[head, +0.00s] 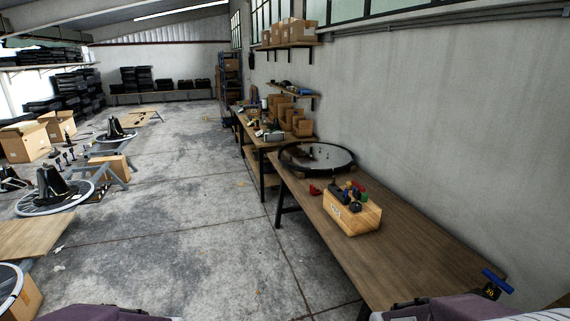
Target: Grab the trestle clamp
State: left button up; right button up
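I cannot tell for sure which thing is the trestle clamp. A small tool with a blue bar and a dark body with a yellow mark (493,291) sits at the right edge of the near wooden table, at the lower right of the head view. A small red object (314,190) lies on the table left of a wooden box. The box (352,211) holds several small red, blue, green and dark items. Purple and dark parts of my own arms show along the bottom edge. Neither gripper shows.
The long wooden table (400,250) runs along the right wall, with a black wheel rim (318,158) at its far end. A farther bench holds cardboard boxes (290,118). Wheels, trestles and cartons (25,142) stand at left. The concrete floor (190,215) between is mostly clear.

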aim_at(312, 191)
jog(key=i, duration=3.25)
jog(key=i+u, duration=0.35)
jog(key=k+l, duration=0.05)
